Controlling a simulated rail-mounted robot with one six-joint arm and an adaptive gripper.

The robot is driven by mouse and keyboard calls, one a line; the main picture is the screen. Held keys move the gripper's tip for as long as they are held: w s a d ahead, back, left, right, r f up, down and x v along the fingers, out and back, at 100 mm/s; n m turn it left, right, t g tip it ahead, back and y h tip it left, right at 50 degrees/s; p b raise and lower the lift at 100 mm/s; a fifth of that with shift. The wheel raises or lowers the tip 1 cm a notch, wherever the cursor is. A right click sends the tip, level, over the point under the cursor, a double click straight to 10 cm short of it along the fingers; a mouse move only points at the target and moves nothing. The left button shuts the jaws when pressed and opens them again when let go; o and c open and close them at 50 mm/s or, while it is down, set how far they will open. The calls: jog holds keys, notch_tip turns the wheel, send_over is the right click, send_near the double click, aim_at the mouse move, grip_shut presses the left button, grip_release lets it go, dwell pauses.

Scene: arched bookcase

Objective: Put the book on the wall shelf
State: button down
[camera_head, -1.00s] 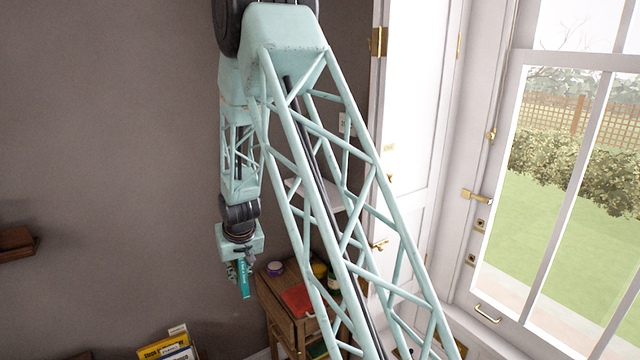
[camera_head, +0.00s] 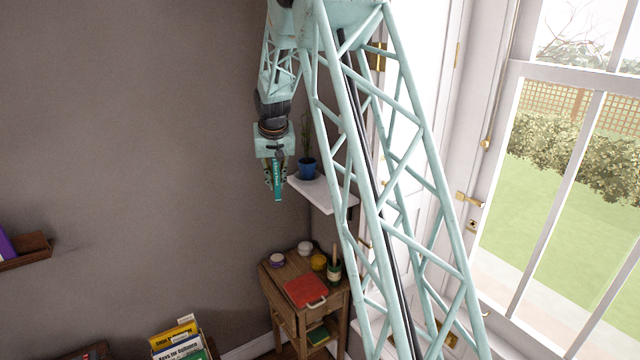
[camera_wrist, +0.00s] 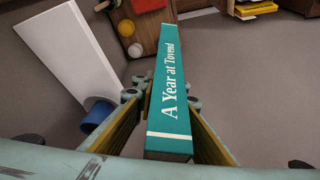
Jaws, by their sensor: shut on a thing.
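A teal book (camera_head: 278,188) hangs upright in my gripper (camera_head: 276,172), which is shut on it. In the wrist view the book (camera_wrist: 172,85) shows its spine, lettered "A Year at Tovend", between the gripper's fingers (camera_wrist: 165,120). A white wall shelf (camera_head: 325,194) stands right of the gripper in the head view, partly hidden behind my arm. It also shows in the wrist view (camera_wrist: 72,42) at the upper left. The book is apart from this shelf. A wooden wall shelf (camera_head: 28,250) with a purple book on it is at the far left.
A blue plant pot (camera_head: 306,168) sits on the white shelf. Below stands a wooden side table (camera_head: 275,275) with a red book (camera_head: 305,291) and jars. Several books (camera_head: 180,340) stand lower left. The wall left of my gripper is clear.

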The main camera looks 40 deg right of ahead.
jog(key=shift+d+r, duration=0.5)
jog(key=shift+r, duration=0.25)
jog(key=shift+d, duration=0.1)
jog(key=p, duration=0.4)
send_over(325, 189)
notch_tip(325, 189, down, 2)
jog(key=shift+w+f, duration=0.1)
jog(key=shift+f, duration=0.45)
